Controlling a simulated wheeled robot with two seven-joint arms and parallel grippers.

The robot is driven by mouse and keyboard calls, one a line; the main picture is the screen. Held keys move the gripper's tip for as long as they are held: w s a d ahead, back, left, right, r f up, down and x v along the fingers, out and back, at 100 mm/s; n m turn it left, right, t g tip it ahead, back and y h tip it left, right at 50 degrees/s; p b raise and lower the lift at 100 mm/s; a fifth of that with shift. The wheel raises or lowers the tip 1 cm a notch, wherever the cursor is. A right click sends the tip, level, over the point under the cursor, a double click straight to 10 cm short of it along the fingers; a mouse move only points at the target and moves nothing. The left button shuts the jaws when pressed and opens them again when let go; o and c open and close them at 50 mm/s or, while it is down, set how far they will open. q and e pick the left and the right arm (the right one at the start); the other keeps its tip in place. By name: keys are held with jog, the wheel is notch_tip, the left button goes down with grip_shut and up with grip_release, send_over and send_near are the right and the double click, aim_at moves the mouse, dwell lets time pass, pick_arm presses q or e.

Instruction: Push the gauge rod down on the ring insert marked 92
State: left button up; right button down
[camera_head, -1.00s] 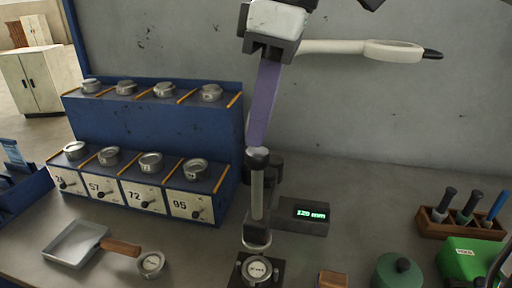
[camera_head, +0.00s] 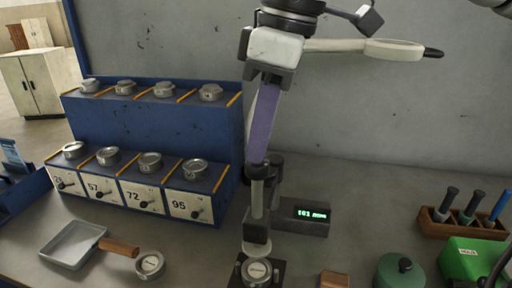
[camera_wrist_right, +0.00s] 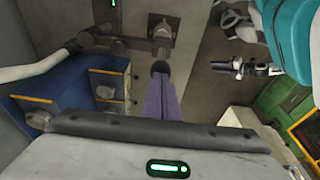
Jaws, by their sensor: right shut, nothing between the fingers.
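My right gripper (camera_head: 259,158) is shut, its purple fingers pointing down onto the dark top of the gauge rod (camera_head: 257,198). In the right wrist view the fingertips (camera_wrist_right: 160,78) meet the dark rod top (camera_wrist_right: 160,66). The rod stands upright with a block at its lower end, just above a ring insert (camera_head: 257,273) seated on the gauge base (camera_head: 237,276). I cannot tell whether rod and ring touch. The ring's label is too small to read. The green display (camera_head: 311,214) seems to read 101 mm. My left gripper is not seen.
A blue rack (camera_head: 150,130) with several ring inserts stands left. Another ring (camera_head: 150,264) and a wooden-handled tray (camera_head: 75,245) lie on the table.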

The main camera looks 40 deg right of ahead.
aim_at(259, 180)
jog(key=shift+f+b, duration=1.05)
jog(key=shift+f, duration=2.4)
notch_tip(259, 180, up, 3)
jog(key=p, duration=0.3)
jog(key=shift+f+p, duration=0.1)
jog(key=shift+p, duration=0.25)
jog(key=shift+r, duration=2.15)
